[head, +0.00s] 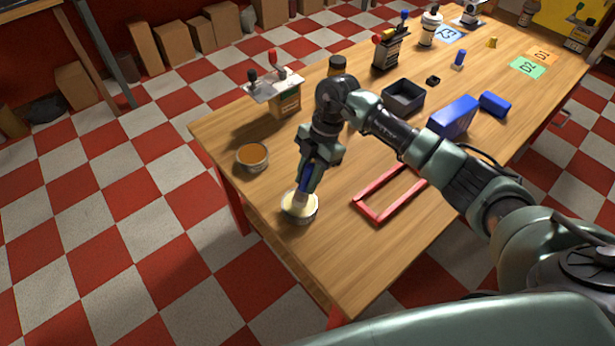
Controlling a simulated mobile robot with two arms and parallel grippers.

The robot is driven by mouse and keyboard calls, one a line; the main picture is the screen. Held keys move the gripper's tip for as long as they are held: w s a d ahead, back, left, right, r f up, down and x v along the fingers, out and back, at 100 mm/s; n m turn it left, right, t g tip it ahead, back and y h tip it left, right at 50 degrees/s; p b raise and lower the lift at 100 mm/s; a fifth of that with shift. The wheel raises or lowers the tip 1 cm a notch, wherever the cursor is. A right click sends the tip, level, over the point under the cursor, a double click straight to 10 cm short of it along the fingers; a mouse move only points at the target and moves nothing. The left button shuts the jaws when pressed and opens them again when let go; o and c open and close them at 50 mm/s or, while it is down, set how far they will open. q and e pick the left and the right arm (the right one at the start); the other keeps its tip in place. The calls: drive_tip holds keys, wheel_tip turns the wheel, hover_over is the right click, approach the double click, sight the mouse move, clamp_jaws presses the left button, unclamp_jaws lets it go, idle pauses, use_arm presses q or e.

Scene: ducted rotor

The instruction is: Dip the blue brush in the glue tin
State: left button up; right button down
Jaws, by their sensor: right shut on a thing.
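The blue brush (305,184) is held in my right gripper (309,172), which points down near the table's front left edge. The gripper is shut on the brush's blue handle, partly hidden by the fingers. The brush's pale bristle end points down at a round tin with cream-coloured contents (300,208), which looks like the glue tin. The bristle end overlaps the tin's opening; how deep it sits I cannot tell. Another round tin with orange-brown contents (252,157) stands to the left, apart from the brush. My left gripper is not in view.
A red frame (377,213) lies right of the glue tin on the wooden table (345,270). A dark tray (403,97), a blue box (454,117) and a blue cylinder (495,104) lie beyond my arm. A tool stand (283,98) stands at the back left.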

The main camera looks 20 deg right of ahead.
sight(307, 169)
drive_tip(key=shift+s, duration=0.1)
idle(0.5)
wheel_tip(307, 169, up, 7)
drive_tip(key=p, duration=0.6)
idle(0.8)
